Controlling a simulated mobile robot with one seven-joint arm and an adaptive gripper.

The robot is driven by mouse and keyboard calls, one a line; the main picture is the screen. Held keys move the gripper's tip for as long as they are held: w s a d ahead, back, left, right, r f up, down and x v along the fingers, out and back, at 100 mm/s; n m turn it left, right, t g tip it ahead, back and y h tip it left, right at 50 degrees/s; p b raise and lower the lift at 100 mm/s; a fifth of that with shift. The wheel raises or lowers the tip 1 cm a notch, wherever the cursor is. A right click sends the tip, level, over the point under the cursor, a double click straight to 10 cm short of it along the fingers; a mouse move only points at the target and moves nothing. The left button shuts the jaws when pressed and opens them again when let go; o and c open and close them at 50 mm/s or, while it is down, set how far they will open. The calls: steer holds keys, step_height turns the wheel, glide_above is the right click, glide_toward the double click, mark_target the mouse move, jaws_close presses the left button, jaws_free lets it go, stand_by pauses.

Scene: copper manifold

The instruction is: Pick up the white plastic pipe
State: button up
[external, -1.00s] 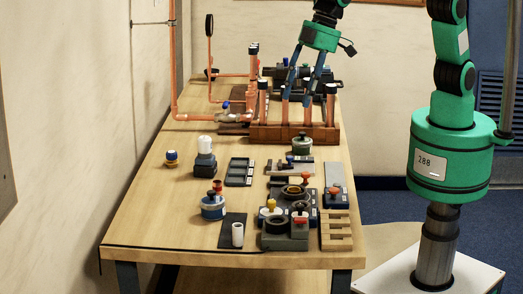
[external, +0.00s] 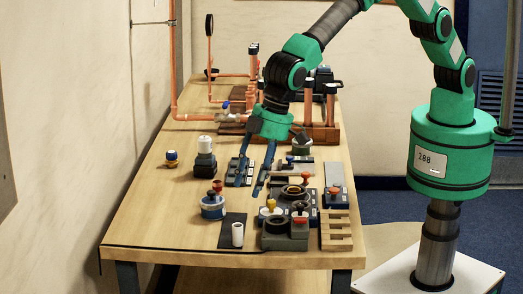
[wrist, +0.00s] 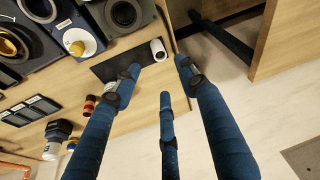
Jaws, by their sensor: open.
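The white plastic pipe (external: 238,235) is a short hollow white cylinder standing upright on a dark mat (external: 228,219) near the table's front edge. My gripper (external: 249,188) is open and empty, with blue fingers pointing down. It is above the table, behind the pipe and slightly to its right in the external view. In the wrist view the fingertips (wrist: 159,74) are spread, and the pipe appears just beyond them, apart from them.
Grey fixtures with knobs (external: 285,228) stand close on the right, beside a slotted wooden block (external: 336,230). A white-capped block (external: 205,158) is farther back. The table's front left is clear.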

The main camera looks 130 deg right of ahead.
mark_target(239, 228)
steer(key=shift+f, duration=0.15)
steer(key=shift+x, duration=4.25)
steer(key=shift+b+x, duration=0.45)
steer(key=shift+x, duration=2.15)
steer(key=shift+d, duration=0.15)
steer(key=c, duration=0.9)
